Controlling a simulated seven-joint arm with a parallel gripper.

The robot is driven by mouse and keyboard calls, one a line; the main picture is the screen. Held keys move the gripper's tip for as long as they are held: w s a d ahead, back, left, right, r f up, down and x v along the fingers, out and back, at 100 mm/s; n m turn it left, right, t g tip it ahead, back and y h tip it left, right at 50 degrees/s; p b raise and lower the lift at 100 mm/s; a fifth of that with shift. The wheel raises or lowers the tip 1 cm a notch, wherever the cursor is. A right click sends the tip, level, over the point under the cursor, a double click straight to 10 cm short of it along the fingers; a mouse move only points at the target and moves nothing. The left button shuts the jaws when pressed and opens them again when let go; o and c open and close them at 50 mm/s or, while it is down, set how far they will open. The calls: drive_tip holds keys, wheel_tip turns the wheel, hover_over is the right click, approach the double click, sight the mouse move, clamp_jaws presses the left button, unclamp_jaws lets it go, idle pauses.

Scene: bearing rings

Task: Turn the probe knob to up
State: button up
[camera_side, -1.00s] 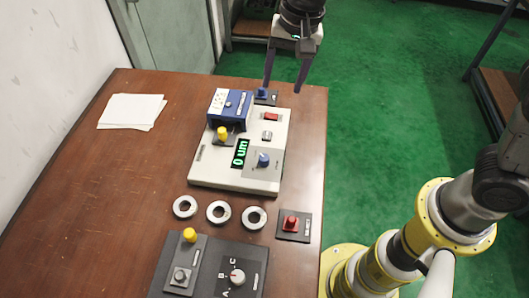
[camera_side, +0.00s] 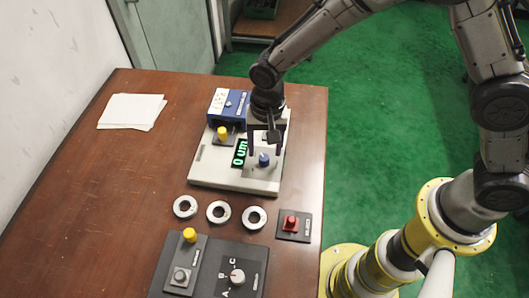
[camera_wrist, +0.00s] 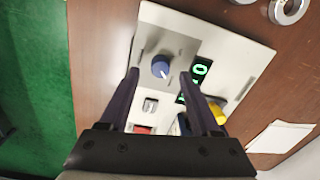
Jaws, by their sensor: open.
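A blue knob (camera_side: 264,160) sits on a grey plate on the white instrument panel (camera_side: 215,178). Its labels are too small to read, so I cannot confirm it is the probe knob. My gripper (camera_side: 266,149) points down over it, open and empty. In the wrist view the blue knob (camera_wrist: 160,66) lies between and just beyond the fingertips of my gripper (camera_wrist: 160,76). A pale mark shows on the knob's lower right there. I cannot tell whether the fingers reach down beside it.
A green display (camera_side: 240,153), a yellow knob (camera_side: 222,133) and a blue box (camera_side: 226,103) are close by on the panel. Several rings (camera_side: 218,212), a red button (camera_side: 291,224) and a dark control box (camera_side: 238,258) are in front. Paper (camera_side: 132,111) lies at left.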

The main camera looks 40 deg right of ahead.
sight(264, 157)
drive_tip(key=shift+f, duration=1.5)
clamp_jaws()
